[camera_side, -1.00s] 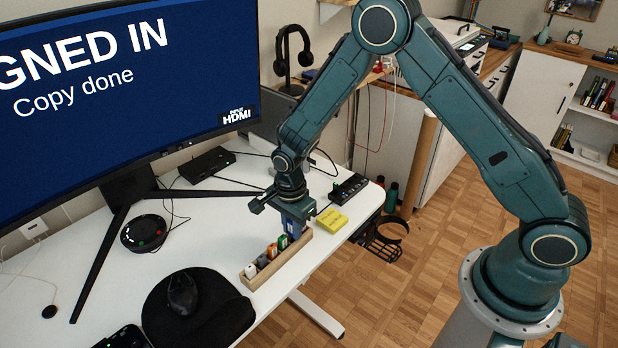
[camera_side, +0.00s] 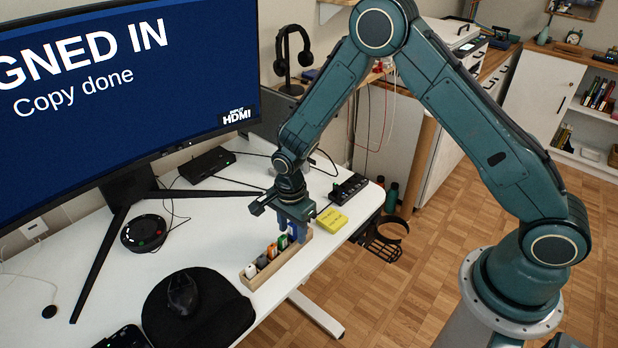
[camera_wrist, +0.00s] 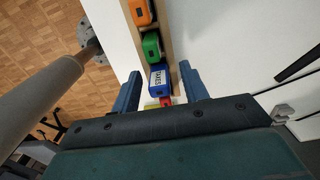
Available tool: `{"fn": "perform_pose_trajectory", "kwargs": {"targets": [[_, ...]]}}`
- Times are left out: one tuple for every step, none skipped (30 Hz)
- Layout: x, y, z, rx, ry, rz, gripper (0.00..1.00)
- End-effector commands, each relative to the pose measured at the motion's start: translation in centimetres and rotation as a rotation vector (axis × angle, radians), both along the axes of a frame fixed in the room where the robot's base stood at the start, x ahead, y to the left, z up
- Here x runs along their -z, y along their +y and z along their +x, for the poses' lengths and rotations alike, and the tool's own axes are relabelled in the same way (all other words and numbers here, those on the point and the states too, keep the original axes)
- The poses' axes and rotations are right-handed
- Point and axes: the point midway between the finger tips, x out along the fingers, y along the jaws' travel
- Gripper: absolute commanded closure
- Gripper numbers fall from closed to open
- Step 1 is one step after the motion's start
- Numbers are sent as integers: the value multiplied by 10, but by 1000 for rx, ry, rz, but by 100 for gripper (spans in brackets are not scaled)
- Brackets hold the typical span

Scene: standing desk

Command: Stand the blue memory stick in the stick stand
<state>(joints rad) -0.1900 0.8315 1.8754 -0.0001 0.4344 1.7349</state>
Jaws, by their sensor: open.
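The wooden stick stand (camera_side: 262,278) lies on the desk near its front edge and holds a row of coloured memory sticks. The blue memory stick (camera_wrist: 158,78), with a white label, is upright in line with the others in the stand. In the side view the blue stick (camera_side: 293,231) is at the far end of the row, partly hidden by my gripper. My gripper (camera_wrist: 160,70) is open, with one finger on each side of the blue stick and a visible gap at both sides. In the side view my gripper (camera_side: 289,224) is low over the stand's far end.
Green (camera_wrist: 151,47) and orange (camera_wrist: 142,12) sticks stand close beside the blue one. A yellow note pad (camera_side: 332,219) and a black strip device (camera_side: 348,188) lie behind the stand. A mouse on a dark mat (camera_side: 215,317) is in front. The monitor (camera_side: 120,90) rises at left.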

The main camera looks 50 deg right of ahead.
Motion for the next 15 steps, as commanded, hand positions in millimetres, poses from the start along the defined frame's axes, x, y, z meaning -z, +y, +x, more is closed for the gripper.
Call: {"fn": "perform_pose_trajectory", "kwargs": {"targets": [[-2,0,0,0,-1,0,56],[-4,0,0,0,-1,0,56],[-6,0,0,0,-1,0,56],[-8,0,0,0,0,0,56],[-11,0,0,0,-1,0,56],[-15,0,1,0,-2,0,56],[-18,0,1,0,-3,0,56],[-21,0,1,0,-3,0,56],[-26,0,0,0,-2,0,56],[-30,0,1,0,-3,1,56],[-34,0,1,0,-4,1,56],[-40,0,1,0,-3,1,56],[-45,0,1,0,-4,1,56],[-49,0,1,0,-4,1,56],[-56,0,1,0,-3,1,56]]}}
